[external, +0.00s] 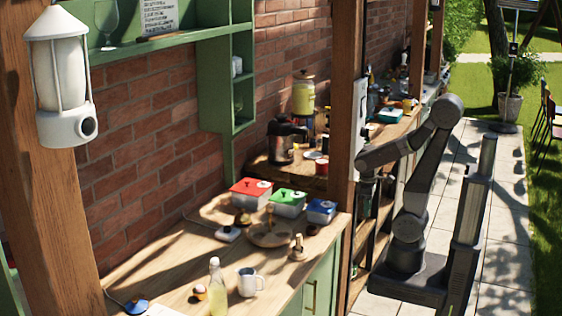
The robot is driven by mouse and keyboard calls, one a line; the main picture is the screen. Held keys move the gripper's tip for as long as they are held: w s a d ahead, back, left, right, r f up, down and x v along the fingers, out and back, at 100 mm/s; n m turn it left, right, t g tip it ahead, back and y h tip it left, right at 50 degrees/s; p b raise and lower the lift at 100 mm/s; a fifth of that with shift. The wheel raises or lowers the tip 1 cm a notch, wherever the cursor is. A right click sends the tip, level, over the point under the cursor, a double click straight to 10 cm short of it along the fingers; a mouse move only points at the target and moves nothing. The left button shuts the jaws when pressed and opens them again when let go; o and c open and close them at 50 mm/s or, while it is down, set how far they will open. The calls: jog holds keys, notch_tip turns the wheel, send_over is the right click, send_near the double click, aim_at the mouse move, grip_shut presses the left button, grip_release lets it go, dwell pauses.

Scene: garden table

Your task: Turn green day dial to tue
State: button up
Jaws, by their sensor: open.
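A box with a green lid (288,196) stands on the wooden counter, between a red-lidded box and a blue-lidded box. A dark knob and a small pale round spot show on the green lid. The spot may be the day dial, but any lettering or pointer is too small to read. My gripper (366,192) hangs downward at the end of my bent arm, beside the wooden post and right of the boxes. It is open and apart from the green-lidded box. Its fingertips are small and dark, and I cannot see anything between them.
The red-lidded box (251,190) and blue-lidded box (321,211) flank the green one closely. A wooden bowl (270,234) stands in front. The wooden post (345,100) rises between my arm and the boxes. A bottle (218,288) and white mug (247,282) stand nearer the camera.

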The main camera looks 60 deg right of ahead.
jog(key=w+d+r+n+p, duration=0.15)
jog(key=w+r, duration=0.25)
jog(key=w, duration=0.5)
jog(key=w+d+r+n, duration=0.1)
jog(key=w+d+r, duration=0.15)
jog(key=w, duration=0.65)
jog(key=n+p, duration=0.2)
send_near(298, 192)
jog(key=shift+m+t, duration=0.25)
jog(key=shift+t, duration=0.15)
notch_tip(298, 192, down, 8)
jog(key=shift+s+d+f+p, duration=0.1)
jog(key=shift+s+p, duration=0.05)
jog(key=shift+p, duration=0.65)
grip_shut()
